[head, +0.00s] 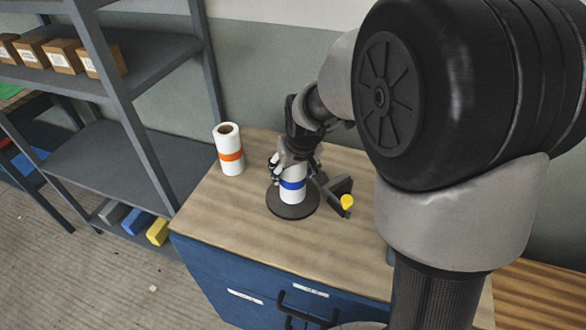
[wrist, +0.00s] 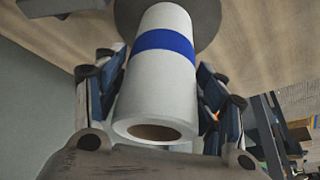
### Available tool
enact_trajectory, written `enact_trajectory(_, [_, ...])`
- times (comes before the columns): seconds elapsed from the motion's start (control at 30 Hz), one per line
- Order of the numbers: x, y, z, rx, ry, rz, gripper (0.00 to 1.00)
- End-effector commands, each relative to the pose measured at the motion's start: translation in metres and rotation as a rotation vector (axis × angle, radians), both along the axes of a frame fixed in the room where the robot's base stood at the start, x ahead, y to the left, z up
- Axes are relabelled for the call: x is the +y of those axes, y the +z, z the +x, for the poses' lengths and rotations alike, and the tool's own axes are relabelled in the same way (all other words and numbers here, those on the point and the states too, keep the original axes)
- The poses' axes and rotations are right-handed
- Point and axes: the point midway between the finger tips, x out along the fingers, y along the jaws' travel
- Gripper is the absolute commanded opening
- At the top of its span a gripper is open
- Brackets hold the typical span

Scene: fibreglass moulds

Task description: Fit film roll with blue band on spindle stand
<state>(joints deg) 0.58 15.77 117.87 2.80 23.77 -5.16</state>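The white film roll with blue band (head: 293,186) stands upright over the dark round base of the spindle stand (head: 293,211) on the bench. The roll also fills the middle of the wrist view (wrist: 160,85), its open core end facing the camera. The stand's base shows behind its far end (wrist: 208,22). No spindle shows in the visible part of the core. Whether the roll's lower end touches the base is hard to tell. My gripper (head: 292,165) points down around the roll, with fingers against both its sides in the wrist view (wrist: 162,70).
A white roll with an orange band (head: 230,150) stands on the wooden bench top (head: 225,205), left of the stand. A dark bracket with a yellow knob (head: 347,201) is close right of the stand. A grey shelf rack (head: 120,110) is at the left. The bench's front left is clear.

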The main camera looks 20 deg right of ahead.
Motion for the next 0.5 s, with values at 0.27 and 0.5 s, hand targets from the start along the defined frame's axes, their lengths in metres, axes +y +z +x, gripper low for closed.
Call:
enact_trajectory(0.27, [0.0000,-0.0004,-0.0004,0.001,0.000,0.000,0.79])
enact_trajectory(0.5, [-0.0001,0.0002,-0.0015,0.004,0.000,0.000,0.79])
